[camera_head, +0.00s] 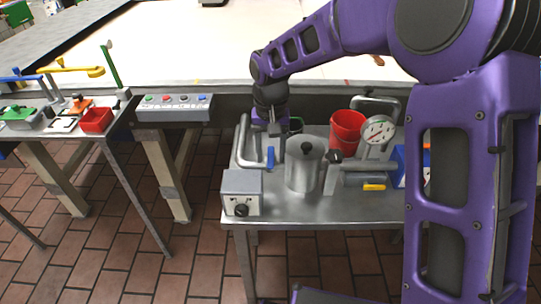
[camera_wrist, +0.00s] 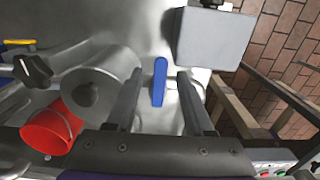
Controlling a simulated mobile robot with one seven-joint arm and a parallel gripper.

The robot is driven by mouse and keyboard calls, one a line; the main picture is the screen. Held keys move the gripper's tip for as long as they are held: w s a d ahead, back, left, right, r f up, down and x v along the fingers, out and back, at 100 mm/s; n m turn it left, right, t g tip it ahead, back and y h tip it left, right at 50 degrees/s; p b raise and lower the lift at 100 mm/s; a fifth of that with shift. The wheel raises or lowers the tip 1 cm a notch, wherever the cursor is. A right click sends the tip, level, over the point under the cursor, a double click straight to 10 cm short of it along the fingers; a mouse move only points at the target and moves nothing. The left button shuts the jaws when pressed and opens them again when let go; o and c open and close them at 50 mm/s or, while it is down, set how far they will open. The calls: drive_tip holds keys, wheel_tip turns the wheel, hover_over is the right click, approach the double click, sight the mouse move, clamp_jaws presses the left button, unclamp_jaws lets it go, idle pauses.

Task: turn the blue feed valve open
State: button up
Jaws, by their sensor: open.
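The blue feed valve handle (camera_head: 270,158) shows in the head view on the steel bench, beside a bent steel pipe (camera_head: 242,145) and left of the steel pot. In the wrist view the blue handle (camera_wrist: 159,90) is a narrow bar running up and down the picture. My gripper (camera_head: 272,131) comes down from above at the handle. In the wrist view my gripper (camera_wrist: 160,75) is open, with one finger on each side of the handle and a gap on both sides. Whether the fingers reach down to the handle's height is hard to tell.
A steel pot (camera_head: 304,172) with a black knob stands right of the handle. A grey box (camera_head: 242,191) with a black knob is at the bench's front left. A red bucket (camera_head: 346,131), a dial gauge (camera_head: 378,130) and a yellow handle (camera_head: 374,187) are farther right.

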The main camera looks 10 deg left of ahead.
drive_tip(key=shift+f, duration=0.35)
clamp_jaws()
